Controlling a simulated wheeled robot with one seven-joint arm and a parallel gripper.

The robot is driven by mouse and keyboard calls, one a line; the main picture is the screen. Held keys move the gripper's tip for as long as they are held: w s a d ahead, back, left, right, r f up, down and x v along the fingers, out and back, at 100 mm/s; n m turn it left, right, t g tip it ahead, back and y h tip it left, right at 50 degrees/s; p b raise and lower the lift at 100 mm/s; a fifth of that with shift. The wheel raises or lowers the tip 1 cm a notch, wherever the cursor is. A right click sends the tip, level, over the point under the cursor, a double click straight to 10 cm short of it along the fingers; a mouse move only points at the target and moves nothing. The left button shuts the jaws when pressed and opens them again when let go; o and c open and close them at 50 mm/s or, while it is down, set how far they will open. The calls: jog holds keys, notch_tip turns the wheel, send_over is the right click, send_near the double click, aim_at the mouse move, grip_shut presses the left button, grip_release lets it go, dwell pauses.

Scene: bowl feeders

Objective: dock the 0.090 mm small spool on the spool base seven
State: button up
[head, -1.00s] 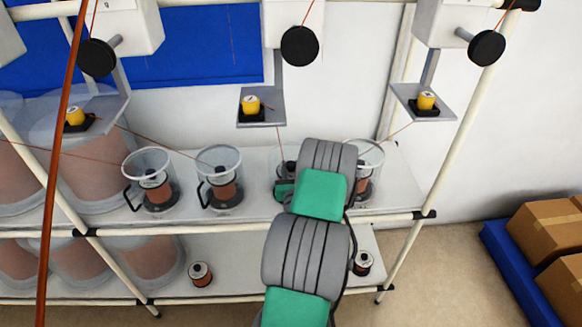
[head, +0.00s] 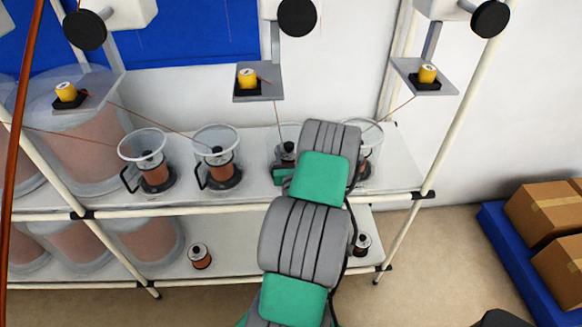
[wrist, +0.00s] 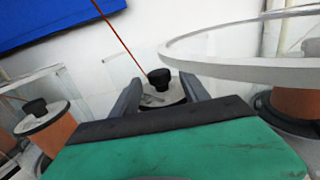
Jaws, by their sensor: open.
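A small spool with a pale top and a black knob (wrist: 160,78) stands between the two fingers of my gripper (wrist: 158,98) in the wrist view. The fingers are spread on either side of it, and contact cannot be made out. A thin orange wire runs up from the knob. In the head view this spool's knob (head: 289,147) shows on the upper shelf, left of my arm; my arm hides most of the rest. No diameter label or base number is readable, so I cannot tell which spool is 0.090 mm or which base is seven.
Clear cups with copper spools stand left (head: 217,150) and right (head: 368,145) of my gripper. The right cup's rim (wrist: 200,62) is close to my gripper. Yellow-topped brackets (head: 258,96) hang above.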

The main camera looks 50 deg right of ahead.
jog(key=b+v, duration=0.5)
jog(key=v, duration=0.5)
jog(key=w+a+r+n+t+y, duration=0.35)
jog(key=w+a+n+y, duration=0.65)
jog(key=w+a+n, duration=0.4)
jog(key=w+a+f+n+g+y, duration=0.1)
jog(key=a+n+g+y, duration=0.15)
jog(key=a+n, duration=0.55)
jog(key=w+a+f+n+g+y, duration=0.15)
jog(key=a+n+y, duration=0.25)
jog(key=a+n, duration=0.45)
jog(key=s+a+r+n+g+h, duration=0.1)
jog(key=s+a+r+n+g, duration=0.1)
jog(key=s+a+n+g, duration=0.2)
jog(key=s+a+r+n+g+h, duration=0.2)
jog(key=s+a+n+g, duration=0.2)
jog(key=s+n, duration=0.7)
jog(key=shift+s+r, duration=0.35)
jog(key=shift+s, duration=0.05)
